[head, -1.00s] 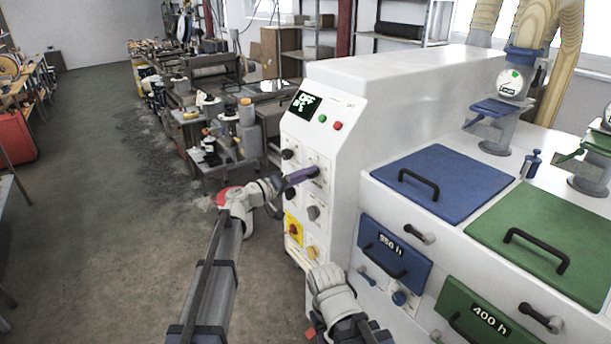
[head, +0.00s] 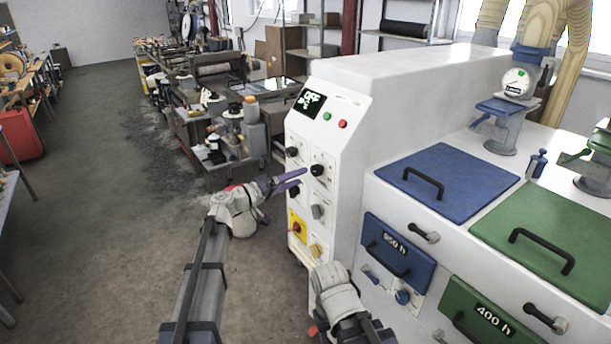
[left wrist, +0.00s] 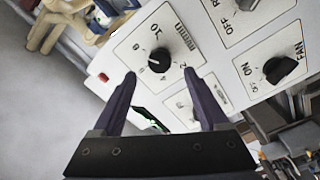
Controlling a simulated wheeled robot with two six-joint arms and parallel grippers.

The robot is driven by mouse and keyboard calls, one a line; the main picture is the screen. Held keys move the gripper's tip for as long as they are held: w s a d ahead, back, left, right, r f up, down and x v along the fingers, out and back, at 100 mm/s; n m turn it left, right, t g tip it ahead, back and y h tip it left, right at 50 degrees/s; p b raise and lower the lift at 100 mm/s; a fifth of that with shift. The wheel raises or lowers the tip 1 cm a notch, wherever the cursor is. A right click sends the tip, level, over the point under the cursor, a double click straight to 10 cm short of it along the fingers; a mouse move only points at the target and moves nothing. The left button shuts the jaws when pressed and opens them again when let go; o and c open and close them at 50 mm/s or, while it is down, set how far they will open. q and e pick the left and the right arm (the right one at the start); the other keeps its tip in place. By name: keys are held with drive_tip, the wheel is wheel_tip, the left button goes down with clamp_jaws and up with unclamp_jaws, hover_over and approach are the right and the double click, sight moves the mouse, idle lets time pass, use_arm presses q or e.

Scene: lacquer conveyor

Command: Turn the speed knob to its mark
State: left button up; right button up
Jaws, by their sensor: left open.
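The white machine's front panel carries several black knobs. The speed knob, which I take to be the black one on a numbered dial (left wrist: 160,60), shows in the left wrist view, and in the head view it sits at the panel's upper right (head: 317,170). Its numbers run up to 10. Its pale pointer looks to face the low-middle numbers; I cannot read it exactly, nor tell the mark. My left gripper (head: 302,181) is open and empty, its purple fingers just short of the panel. In the left wrist view its fingertips (left wrist: 160,77) frame the knob's lower side, apart from it.
A FAN knob (left wrist: 280,68) sits on a neighbouring plate. The panel also has a display (head: 310,102), a red button (head: 343,124) and a yellow-backed switch (head: 297,227). My right arm is low before the machine, its fingers hidden.

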use_arm(q)
drive_tip(key=shift+v, duration=1.3)
drive_tip(key=s+d+f+m+g+y, duration=0.2)
drive_tip(key=s+f+g+y, duration=0.5)
drive_tip(key=s+f, duration=0.9)
drive_tip(key=s+a+f+n+g+y, duration=0.1)
drive_tip(key=s+a+f+y, duration=0.25)
drive_tip(key=s+a, duration=0.2)
drive_tip(key=s+a+f+g+y, duration=0.25)
drive_tip(key=s+a+y, duration=0.2)
drive_tip(key=s, duration=0.25)
drive_tip(key=s+d+f+m+b, duration=0.1)
drive_tip(key=s+d+f+b, duration=0.1)
drive_tip(key=s+d, duration=0.1)
drive_tip(key=s+d+f+m+y+b, duration=0.1)
drive_tip(key=s+d+f+m+b, duration=0.1)
drive_tip(key=d, duration=0.4)
drive_tip(key=shift+s+f+b, duration=0.4)
drive_tip(key=shift+s+f, duration=0.05)
drive_tip(key=shift+f, duration=0.1)
drive_tip(key=shift+d, duration=0.1)
